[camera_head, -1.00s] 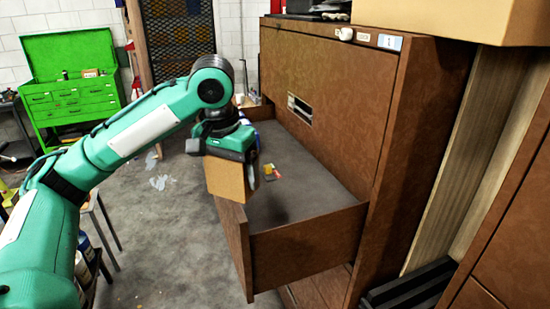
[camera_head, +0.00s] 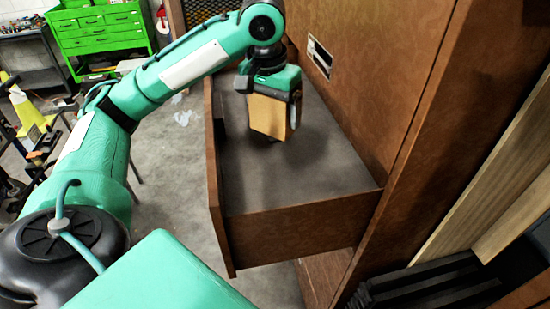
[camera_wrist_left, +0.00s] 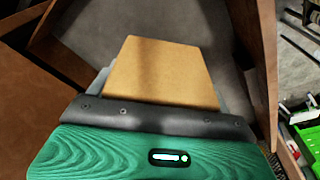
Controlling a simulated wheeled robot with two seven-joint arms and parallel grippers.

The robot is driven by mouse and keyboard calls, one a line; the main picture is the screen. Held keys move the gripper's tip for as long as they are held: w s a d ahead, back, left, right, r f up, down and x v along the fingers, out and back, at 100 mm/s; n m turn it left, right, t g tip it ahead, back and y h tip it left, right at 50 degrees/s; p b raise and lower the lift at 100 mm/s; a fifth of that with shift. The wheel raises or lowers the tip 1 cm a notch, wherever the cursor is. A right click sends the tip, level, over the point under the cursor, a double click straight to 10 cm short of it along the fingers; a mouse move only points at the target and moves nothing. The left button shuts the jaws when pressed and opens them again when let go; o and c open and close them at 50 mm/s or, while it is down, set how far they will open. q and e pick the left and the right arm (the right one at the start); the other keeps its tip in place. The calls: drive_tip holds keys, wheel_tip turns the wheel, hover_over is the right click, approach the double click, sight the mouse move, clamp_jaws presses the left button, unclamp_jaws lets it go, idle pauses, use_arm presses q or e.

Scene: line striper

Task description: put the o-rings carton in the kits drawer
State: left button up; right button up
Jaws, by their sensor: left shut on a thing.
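The tan cardboard carton (camera_head: 269,116) hangs in my left gripper (camera_head: 272,94), over the inside of the open drawer (camera_head: 300,232). Its print, if any, does not show. The drawer has brown wooden walls and a grey floor, and a dark shadow lies beneath the carton. Whether the carton's bottom touches the floor I cannot tell. In the left wrist view the carton (camera_wrist_left: 161,70) sticks out between the jaws above the grey drawer floor (camera_wrist_left: 105,30). No label on the drawer shows now. My right gripper is out of view.
The brown cabinet face (camera_head: 375,90) rises close to the right of the drawer. Wooden boards (camera_head: 480,180) and black slatted pieces (camera_head: 425,285) stand at the right. A green tool chest (camera_head: 105,35) is at the back left. The drawer's near part is clear.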

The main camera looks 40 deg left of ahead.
use_arm(q)
drive_tip(key=f, duration=0.1)
drive_tip(key=w+f, duration=0.1)
drive_tip(key=f, duration=0.1)
drive_tip(key=shift+w, duration=0.1)
wheel_tip(320, 180, down, 10)
drive_tip(key=shift+r+p, duration=0.25)
drive_tip(key=shift+p, duration=0.5)
drive_tip(key=f, duration=0.1)
drive_tip(key=f+p, duration=0.1)
drive_tip(key=f, duration=0.1)
drive_tip(key=shift+s+f, duration=0.2)
drive_tip(key=shift+f, duration=0.3)
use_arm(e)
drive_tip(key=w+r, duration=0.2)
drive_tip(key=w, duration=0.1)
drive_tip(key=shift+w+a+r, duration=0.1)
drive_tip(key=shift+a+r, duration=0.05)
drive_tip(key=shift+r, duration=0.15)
use_arm(q)
drive_tip(key=o, duration=1)
drive_tip(key=shift+f, duration=0.1)
